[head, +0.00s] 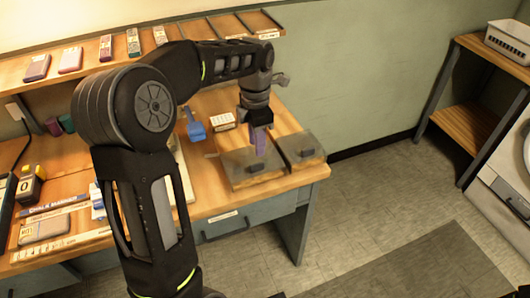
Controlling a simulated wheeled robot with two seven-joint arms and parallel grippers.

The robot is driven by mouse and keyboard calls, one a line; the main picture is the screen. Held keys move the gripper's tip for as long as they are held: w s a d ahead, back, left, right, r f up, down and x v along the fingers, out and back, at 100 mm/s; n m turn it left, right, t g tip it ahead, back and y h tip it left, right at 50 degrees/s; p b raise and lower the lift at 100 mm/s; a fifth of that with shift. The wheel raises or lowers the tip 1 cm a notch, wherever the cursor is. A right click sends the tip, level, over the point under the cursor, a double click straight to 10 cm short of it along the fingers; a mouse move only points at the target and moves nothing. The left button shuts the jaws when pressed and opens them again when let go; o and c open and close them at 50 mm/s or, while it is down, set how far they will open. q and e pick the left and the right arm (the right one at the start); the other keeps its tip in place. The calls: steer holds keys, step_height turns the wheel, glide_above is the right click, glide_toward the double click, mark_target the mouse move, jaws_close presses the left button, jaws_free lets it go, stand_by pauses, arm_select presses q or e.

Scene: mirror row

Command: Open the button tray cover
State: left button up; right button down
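Two wooden trays with see-through smoky covers sit side by side at the right end of the desk. The left cover (238,168) and the right cover (290,146) both lie down flat over the front of their trays. Each has a small dark handle, the left handle (254,169) and the right handle (308,153). I cannot tell which tray holds buttons. My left gripper (258,148) points down just above and behind the left handle. A purple piece shows at its fingertips; whether it is a finger or a held thing is unclear. My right gripper is out of view.
A small white block (222,121) and a blue tool (193,124) lie behind and left of the trays. A wall shelf (200,50) with several small items runs above the desk (225,205).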

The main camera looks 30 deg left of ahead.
mark_target(257, 164)
arm_select(q)
steer(key=shift+s, duration=0.1)
steer(key=shift+f+p, duration=0.4)
steer(key=shift+f, duration=3.55)
steer(key=shift+c, duration=0.3)
jaws_close()
